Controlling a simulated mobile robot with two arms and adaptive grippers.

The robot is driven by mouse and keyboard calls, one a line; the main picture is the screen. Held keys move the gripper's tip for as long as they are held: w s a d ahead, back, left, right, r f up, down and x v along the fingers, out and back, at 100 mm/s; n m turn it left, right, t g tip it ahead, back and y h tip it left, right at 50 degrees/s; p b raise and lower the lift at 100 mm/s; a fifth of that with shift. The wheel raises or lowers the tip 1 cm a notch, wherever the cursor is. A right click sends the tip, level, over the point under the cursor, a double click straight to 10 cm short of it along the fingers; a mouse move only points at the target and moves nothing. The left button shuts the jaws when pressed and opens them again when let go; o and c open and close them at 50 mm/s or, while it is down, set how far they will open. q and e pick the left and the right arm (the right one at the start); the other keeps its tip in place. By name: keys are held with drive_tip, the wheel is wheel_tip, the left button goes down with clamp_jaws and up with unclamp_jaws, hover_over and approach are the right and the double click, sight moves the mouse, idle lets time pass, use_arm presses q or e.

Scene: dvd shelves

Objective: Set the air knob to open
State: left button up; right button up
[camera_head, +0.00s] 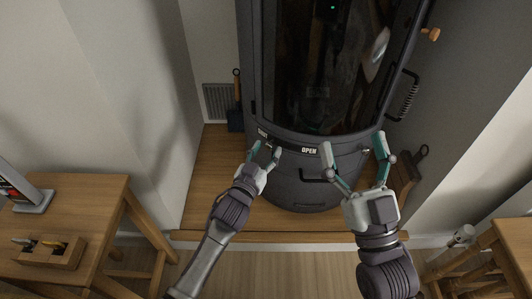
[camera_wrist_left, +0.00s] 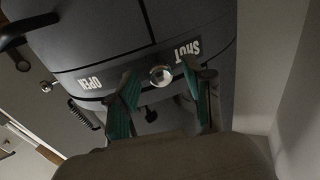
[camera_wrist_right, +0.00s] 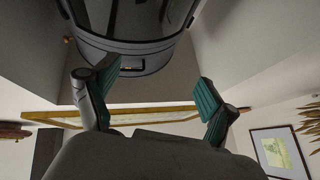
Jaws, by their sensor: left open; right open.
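The dark grey stove (camera_head: 310,185) stands in the alcove, with a label strip below its glass door. In the left wrist view, the round metal air knob (camera_wrist_left: 161,76) sits beside the SHUT label (camera_wrist_left: 187,50), apart from the OPEN label (camera_wrist_left: 90,83). The OPEN label also shows in the head view (camera_head: 309,150). My left gripper (camera_head: 265,150) is open at the strip's left end, with its fingertips on either side of the knob; contact cannot be told. My right gripper (camera_head: 353,143) is open and empty, in front of the stove's right side.
A drawer handle (camera_head: 318,175) is below the strip. A coiled door handle (camera_head: 408,96) is on the stove's right. A blue-grey shovel (camera_head: 235,117) and a brush (camera_head: 407,172) stand on either side. Wooden tables (camera_head: 105,200) are at left and right.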

use_arm(q)
drive_tip(key=shift+c, duration=0.3)
clamp_jaws()
